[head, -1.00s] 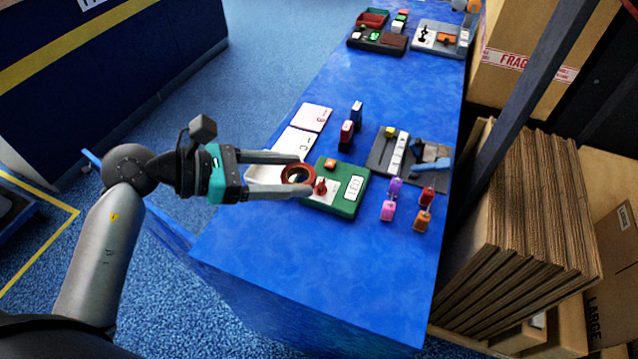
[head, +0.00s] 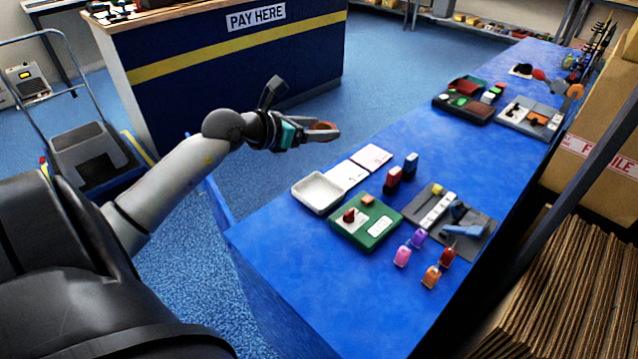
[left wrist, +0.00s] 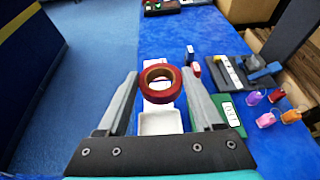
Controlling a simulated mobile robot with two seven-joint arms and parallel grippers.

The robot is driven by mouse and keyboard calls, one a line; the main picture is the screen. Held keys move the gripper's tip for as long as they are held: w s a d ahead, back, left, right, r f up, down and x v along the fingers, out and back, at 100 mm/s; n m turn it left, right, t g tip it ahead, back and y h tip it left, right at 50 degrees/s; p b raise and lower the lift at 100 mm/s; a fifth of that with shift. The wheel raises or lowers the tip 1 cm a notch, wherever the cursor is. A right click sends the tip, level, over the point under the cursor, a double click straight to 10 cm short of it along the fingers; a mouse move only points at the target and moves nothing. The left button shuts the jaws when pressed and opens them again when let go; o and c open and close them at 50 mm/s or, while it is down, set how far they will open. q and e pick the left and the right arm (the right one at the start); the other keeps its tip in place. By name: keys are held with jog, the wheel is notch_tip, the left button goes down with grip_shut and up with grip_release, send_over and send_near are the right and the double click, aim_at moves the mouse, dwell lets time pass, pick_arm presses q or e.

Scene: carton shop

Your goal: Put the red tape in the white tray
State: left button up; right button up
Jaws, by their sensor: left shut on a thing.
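My left gripper (head: 330,133) is shut on the red tape (head: 322,127), a dark red ring, and holds it up in the air. In the head view it shows past the table's left edge, above the floor. In the left wrist view the tape (left wrist: 161,96) sits between the two fingertips with its hole facing the camera. The white tray (head: 319,208) is empty on the blue table's left side. In the left wrist view the tray (left wrist: 160,124) shows below the tape, partly covered by it. My right gripper is not in view.
A green board (head: 358,238) lies right of the tray, and white cards (head: 372,157) lie behind it. A grey board (head: 478,240) and several coloured tags (head: 402,257) are farther right. Bare blue table lies in front. A dark counter (head: 240,70) stands behind.

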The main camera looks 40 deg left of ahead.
pick_arm(q)
jog(key=shift+w+a+r, duration=0.2)
jog(key=shift+a+r, duration=0.15)
jog(key=shift+a, duration=0.35)
jog(key=shift+a+f, duration=0.2)
jog(key=shift+f, duration=0.1)
jog(key=b, duration=0.2)
send_over(314, 198)
notch_tip(314, 198, down, 4)
notch_tip(314, 198, down, 11)
jog(key=b, duration=0.5)
jog(key=shift+w+r, duration=0.1)
jog(key=shift+r, duration=0.1)
jog(key=shift+f+b, duration=0.45)
jog(key=shift+f, duration=0.25)
notch_tip(314, 198, down, 3)
jog(key=shift+r+b, duration=0.1)
jog(key=shift+b, duration=0.8)
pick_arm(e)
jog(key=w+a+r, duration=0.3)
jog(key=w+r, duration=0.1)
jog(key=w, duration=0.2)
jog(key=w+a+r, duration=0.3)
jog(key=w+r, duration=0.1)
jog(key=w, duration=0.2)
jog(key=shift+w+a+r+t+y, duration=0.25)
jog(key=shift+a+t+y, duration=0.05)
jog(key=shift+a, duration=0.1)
pick_arm(q)
jog(key=shift+f, duration=0.2)
